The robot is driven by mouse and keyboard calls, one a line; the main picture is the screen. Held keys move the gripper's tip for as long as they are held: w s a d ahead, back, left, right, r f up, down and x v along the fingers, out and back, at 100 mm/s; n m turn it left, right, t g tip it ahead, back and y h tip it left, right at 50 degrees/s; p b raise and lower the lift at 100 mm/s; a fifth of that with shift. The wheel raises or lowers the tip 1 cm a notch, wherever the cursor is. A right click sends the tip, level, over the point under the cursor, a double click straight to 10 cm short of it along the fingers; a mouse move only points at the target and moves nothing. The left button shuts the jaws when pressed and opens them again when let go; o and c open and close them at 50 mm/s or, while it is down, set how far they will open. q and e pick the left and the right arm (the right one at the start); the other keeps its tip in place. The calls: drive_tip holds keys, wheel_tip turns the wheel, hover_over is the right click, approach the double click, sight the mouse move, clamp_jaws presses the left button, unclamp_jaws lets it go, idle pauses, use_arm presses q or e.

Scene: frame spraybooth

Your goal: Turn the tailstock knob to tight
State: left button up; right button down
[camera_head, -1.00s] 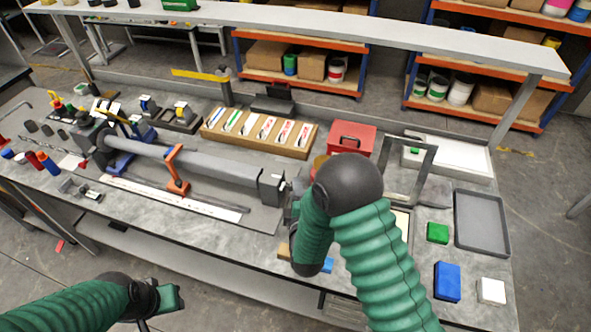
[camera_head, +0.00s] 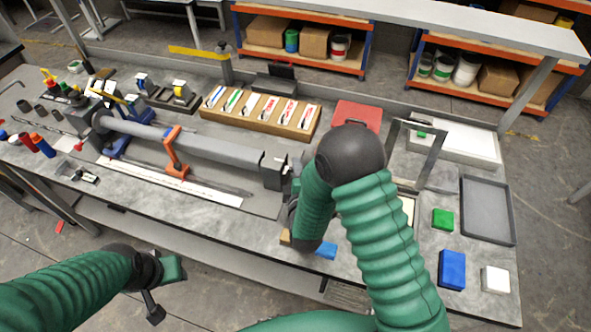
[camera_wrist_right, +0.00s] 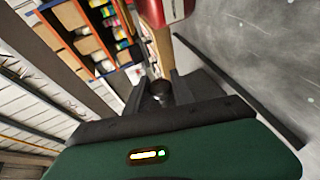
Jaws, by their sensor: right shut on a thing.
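The grey lathe-like machine lies along the bench, with its tailstock (camera_head: 275,170) at the right end. My right gripper (camera_head: 293,188) is at that end, mostly hidden behind my own forearm in the head view. In the right wrist view my right gripper (camera_wrist_right: 160,92) is shut on a small dark round knob (camera_wrist_right: 160,88) between its two dark fingers. The knob's marking and angle cannot be read. My left gripper (camera_head: 158,292) hangs in front of the bench, away from the machine; its jaw opening is unclear.
A red box (camera_head: 357,117) stands behind my right arm, and an upright grey frame (camera_head: 437,155) is right of it. A wooden holder (camera_head: 258,125) with several cards is behind the machine. A grey tray (camera_head: 487,210) and blue block (camera_head: 452,269) lie at the right.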

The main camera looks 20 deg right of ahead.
drive_tip(key=shift+a, duration=0.15)
drive_tip(key=shift+r+g+p, duration=0.15)
drive_tip(key=shift+g+p, duration=0.25)
drive_tip(key=shift+p, duration=0.5)
drive_tip(key=g+y+p, duration=0.1)
drive_tip(key=g+p, duration=0.1)
drive_tip(key=p, duration=0.1)
drive_tip(key=m+g+y+p, duration=0.1)
drive_tip(key=g+p, duration=0.1)
drive_tip(key=p, duration=0.2)
drive_tip(key=shift+r+m+g, duration=0.15)
drive_tip(key=shift+m+g, duration=0.15)
drive_tip(key=shift+g, duration=0.1)
drive_tip(key=g+y+p, duration=0.1)
drive_tip(key=m+g+y+p, duration=0.1)
drive_tip(key=g+p, duration=0.1)
drive_tip(key=shift+w+d+y, duration=0.1)
drive_tip(key=shift+d+y, duration=0.1)
drive_tip(key=shift+y, duration=0.1)
drive_tip(key=shift+a+f+m+g+y+p, duration=0.1)
drive_tip(key=shift+f+m+g+y+p, duration=0.1)
drive_tip(key=shift+g+y+p, duration=0.45)
drive_tip(key=shift+f+m+g+y+p, duration=0.1)
drive_tip(key=shift+m+g+y, duration=0.2)
drive_tip(key=shift+g, duration=0.75)
drive_tip(key=c, duration=1.5)
unclamp_jaws()
drive_tip(key=shift+r, duration=0.1)
drive_tip(key=o, duration=0.4)
drive_tip(key=shift+a, duration=0.1)
